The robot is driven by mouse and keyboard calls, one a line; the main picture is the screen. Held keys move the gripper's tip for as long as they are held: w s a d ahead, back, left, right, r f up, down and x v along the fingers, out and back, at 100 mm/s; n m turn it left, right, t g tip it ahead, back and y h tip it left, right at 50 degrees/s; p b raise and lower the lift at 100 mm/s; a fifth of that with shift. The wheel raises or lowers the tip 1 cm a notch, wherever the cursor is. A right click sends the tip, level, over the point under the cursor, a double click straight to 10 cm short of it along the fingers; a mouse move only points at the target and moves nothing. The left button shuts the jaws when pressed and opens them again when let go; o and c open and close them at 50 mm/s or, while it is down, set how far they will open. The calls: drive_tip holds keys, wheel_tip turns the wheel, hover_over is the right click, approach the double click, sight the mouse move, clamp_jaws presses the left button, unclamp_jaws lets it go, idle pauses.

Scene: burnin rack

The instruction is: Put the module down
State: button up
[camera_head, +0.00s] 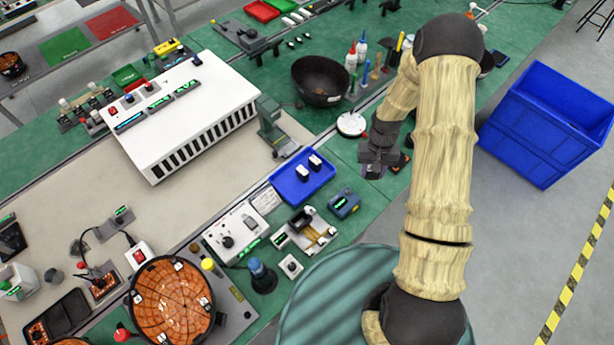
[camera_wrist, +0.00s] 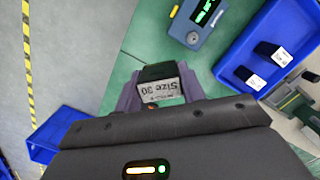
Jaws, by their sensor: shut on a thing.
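My gripper (camera_head: 374,168) hangs above the green bench to the right of a small blue tray (camera_head: 287,190). In the wrist view its purple fingers (camera_wrist: 160,90) are shut on a dark module (camera_wrist: 163,86) with a white label reading "Size 30". The module can hardly be made out in the head view. The blue tray (camera_wrist: 238,48) also shows in the wrist view, apart from the gripper. Two dark modules with white labels, one (camera_head: 301,170) and another (camera_head: 315,161), lie in the tray, with bare tray floor around them.
A blue device with a green display (camera_head: 343,204) stands between the tray and the bench's front edge. A green press-like tool (camera_head: 272,125) stands behind the tray. A white slotted rack unit (camera_head: 185,110) is to the left. A large blue bin (camera_head: 540,130) stands on the floor at right.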

drive_tip(key=shift+w+a+f+n+b, duration=0.2)
drive_tip(key=shift+a+f+n+b, duration=0.15)
drive_tip(key=shift+b, duration=0.2)
drive_tip(key=w+a+n+t+b, duration=0.1)
drive_tip(key=w+a+n+b, duration=0.2)
drive_tip(key=a+n+b, duration=0.6)
drive_tip(key=w+a+n+t+h+b, duration=0.1)
drive_tip(key=w+a+n+b, duration=0.2)
drive_tip(key=a+n+b, duration=0.7)
drive_tip(key=n+b, duration=0.3)
drive_tip(key=n, duration=0.5)
drive_tip(key=shift+b, duration=0.3)
drive_tip(key=shift+r, duration=0.1)
drive_tip(key=shift+f, duration=3.15)
